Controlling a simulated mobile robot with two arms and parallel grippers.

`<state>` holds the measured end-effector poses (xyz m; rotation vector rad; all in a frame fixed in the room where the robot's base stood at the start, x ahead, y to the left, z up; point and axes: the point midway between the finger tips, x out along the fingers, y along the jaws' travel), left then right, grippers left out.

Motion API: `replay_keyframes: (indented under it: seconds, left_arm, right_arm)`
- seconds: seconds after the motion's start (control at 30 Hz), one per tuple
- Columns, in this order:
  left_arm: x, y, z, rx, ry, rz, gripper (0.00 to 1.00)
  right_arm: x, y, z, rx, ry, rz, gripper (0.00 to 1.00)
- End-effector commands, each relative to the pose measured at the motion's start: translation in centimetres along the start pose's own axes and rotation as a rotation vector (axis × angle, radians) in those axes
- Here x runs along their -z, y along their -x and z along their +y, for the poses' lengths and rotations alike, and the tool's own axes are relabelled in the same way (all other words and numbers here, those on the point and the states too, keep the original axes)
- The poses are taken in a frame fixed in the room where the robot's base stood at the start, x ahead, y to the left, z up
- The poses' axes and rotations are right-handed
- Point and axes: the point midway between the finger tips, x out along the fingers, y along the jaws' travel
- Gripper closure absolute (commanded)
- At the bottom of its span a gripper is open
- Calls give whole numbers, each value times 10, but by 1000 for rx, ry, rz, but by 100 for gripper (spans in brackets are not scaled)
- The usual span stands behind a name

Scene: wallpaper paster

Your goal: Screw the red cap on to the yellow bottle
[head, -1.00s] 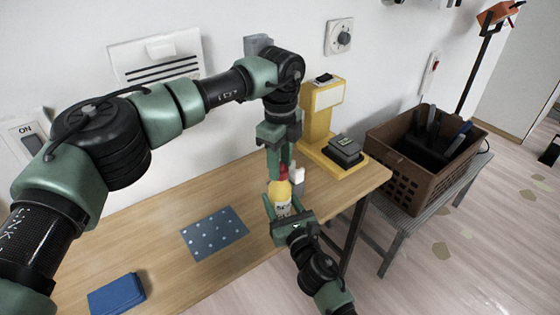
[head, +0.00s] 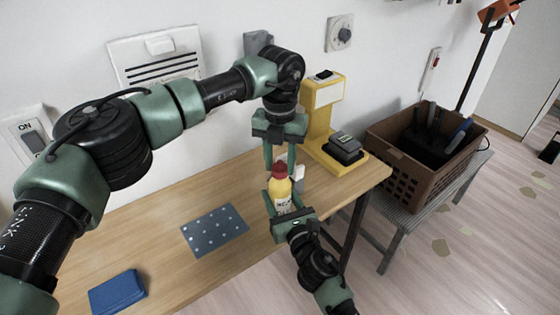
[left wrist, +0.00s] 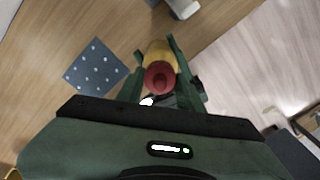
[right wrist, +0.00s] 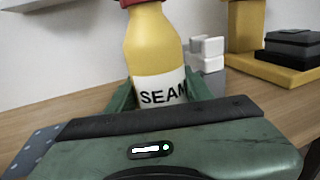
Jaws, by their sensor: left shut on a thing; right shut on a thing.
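The yellow bottle (head: 281,188), with a white label reading "SEAM", stands upright in my right gripper (head: 283,208), which is shut on it. It also fills the middle of the right wrist view (right wrist: 155,45). The red cap (head: 279,171) sits on the bottle's mouth. It shows from above in the left wrist view (left wrist: 160,76), and its lower edge shows in the right wrist view (right wrist: 140,3). My left gripper (head: 279,166) points down from above and is shut on the cap, a finger on each side. Whether the threads are engaged is hidden.
A yellow stand (head: 322,115) with a dark block is behind the bottle. A small white object (head: 299,174) is close by. A dotted blue-grey mat (head: 214,231) and a blue item (head: 117,293) lie on the wooden table (head: 165,255). A brown crate (head: 400,178) is at right.

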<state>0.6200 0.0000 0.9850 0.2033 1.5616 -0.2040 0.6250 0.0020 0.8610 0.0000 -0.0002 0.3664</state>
Motion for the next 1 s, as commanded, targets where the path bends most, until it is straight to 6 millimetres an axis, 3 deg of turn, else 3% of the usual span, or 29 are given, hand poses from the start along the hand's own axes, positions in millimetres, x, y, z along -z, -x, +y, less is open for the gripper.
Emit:
replay_keyframes:
  seconds: [0.8,0.9,1.0]
  left_arm:
    - [-1,0,0,-1,-1698,-1,100]
    - [-1,-1,0,-2,-1847,0,100]
    - [-1,-1,1,-2,-1845,0,100]
  right_arm:
    - [1,0,0,1,0,2,100]
    - [1,0,0,1,0,2,100]
    - [1,0,0,1,0,2,100]
